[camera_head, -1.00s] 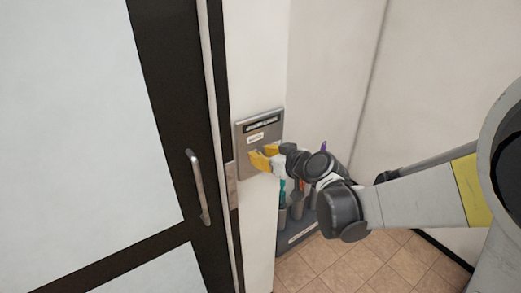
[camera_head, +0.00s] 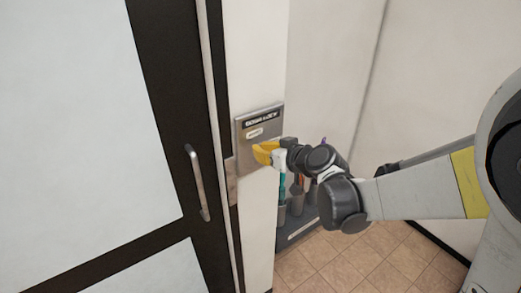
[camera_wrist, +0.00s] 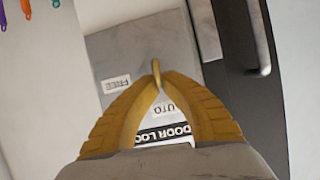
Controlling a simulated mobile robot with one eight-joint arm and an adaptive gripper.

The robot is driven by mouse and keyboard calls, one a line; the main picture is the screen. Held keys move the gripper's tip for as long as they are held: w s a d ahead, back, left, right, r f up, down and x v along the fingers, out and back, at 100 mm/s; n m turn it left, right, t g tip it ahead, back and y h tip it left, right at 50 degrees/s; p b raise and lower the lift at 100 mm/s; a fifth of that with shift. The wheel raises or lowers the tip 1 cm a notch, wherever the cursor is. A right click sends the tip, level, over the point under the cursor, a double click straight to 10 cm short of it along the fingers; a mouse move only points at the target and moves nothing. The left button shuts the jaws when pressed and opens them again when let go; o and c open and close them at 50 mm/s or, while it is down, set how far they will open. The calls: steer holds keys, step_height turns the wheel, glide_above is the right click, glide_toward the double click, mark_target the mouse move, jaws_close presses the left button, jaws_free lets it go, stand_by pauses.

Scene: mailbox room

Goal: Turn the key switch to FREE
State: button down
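The metal key switch plate (camera_head: 246,141) is on the white wall strip right of the door. In the wrist view the plate (camera_wrist: 130,47) appears upside down, with a FREE label (camera_wrist: 115,85), a partly covered AUTO label (camera_wrist: 166,108) and a DOOR LOCK label (camera_wrist: 168,134). My gripper (camera_head: 258,153) is at the plate's lower part. In the wrist view its yellow fingers (camera_wrist: 155,75) converge at the tips on a small gold key (camera_wrist: 155,66). The fingertips hide part of the key, and I cannot tell which label it points at.
A dark-framed door with a metal handle (camera_head: 197,183) stands left of the plate. A grey rack (camera_head: 294,230) with cups and coloured items stands below right. Coloured hanging items (camera_wrist: 27,8) show at the wrist view's top left. Tiled floor is clear at lower right.

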steer(key=shift+w+d+f+m+g+y+b, duration=0.25)
steer(key=shift+m+y+b, duration=0.9)
steer(key=shift+m+b, duration=0.8)
steer(key=shift+w+d+f+m+g+y+b, duration=0.15)
steer(key=shift+f+m+y+b, duration=0.25)
steer(key=shift+m+y+b, duration=1.5)
steer(key=shift+w+d+f+m+g+y+b, duration=0.1)
steer(key=shift+d+f+m+g+y+b, duration=0.25)
steer(key=shift+m+b, duration=1.7)
steer(key=shift+a+r+m+p, duration=0.1)
steer(key=shift+m+p, duration=0.5)
steer(key=shift+m, duration=0.1)
steer(key=c, duration=1.6)
jaws_free()
